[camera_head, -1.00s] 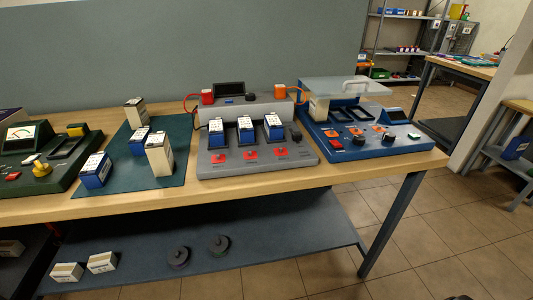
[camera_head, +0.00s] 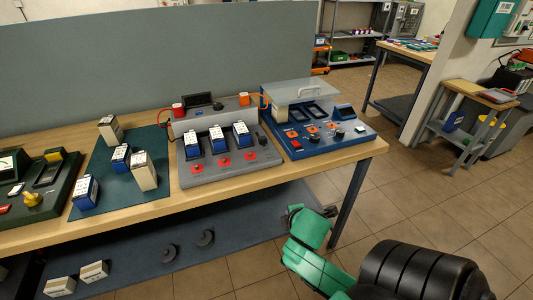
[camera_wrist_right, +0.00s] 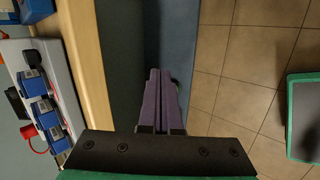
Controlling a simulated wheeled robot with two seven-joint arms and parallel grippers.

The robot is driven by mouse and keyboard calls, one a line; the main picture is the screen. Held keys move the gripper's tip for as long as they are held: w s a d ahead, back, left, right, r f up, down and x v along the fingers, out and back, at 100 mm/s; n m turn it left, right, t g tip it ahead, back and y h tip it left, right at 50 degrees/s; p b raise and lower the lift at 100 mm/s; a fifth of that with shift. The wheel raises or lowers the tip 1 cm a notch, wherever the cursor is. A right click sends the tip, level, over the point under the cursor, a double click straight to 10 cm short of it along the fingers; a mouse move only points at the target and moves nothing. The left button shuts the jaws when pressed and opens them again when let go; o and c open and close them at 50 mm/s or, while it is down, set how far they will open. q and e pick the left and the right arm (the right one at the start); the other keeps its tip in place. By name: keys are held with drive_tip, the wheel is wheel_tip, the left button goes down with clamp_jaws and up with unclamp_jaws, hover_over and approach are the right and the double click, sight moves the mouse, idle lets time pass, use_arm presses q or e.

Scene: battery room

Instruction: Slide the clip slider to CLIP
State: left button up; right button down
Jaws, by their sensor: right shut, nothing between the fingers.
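I cannot make out which control is the clip slider or read a CLIP label. A grey three-slot dock (camera_head: 190,178) holds three blue-and-white batteries (camera_head: 217,142), with red controls in front of them. A blue console (camera_head: 320,150) with a clear raised lid, black knobs and red and orange controls stands to its right. My right arm (camera_head: 318,268) is green, low in front of the bench in the head view. In the right wrist view my right gripper (camera_wrist_right: 160,75) is shut and empty, apart from the dock (camera_wrist_right: 65,85). My left gripper is out of view.
A green console (camera_head: 45,210) stands at the left bench end. A dark mat (camera_head: 110,205) bears several batteries. The lower shelf (camera_head: 230,235) carries two boxes and two dark discs. A bench leg (camera_head: 347,205) stands near my right arm.

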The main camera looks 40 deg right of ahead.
sight(263, 142)
drive_tip(key=w+d+r+n+t, duration=0.2)
drive_tip(key=r+n, duration=0.4)
drive_tip(key=n, duration=0.3)
drive_tip(key=w+d+r+n+t, duration=0.2)
drive_tip(key=w+r+n+t, duration=0.2)
drive_tip(key=n, duration=0.6)
wheel_tip(263, 142, up, 3)
drive_tip(key=shift+w+f+n+t, duration=0.1)
drive_tip(key=shift+w+n+t, duration=0.2)
drive_tip(key=shift+w, duration=0.9)
drive_tip(key=x, duration=0.9)
drive_tip(key=r+x, duration=0.1)
drive_tip(key=x, duration=0.4)
drive_tip(key=shift+d, duration=0.2)
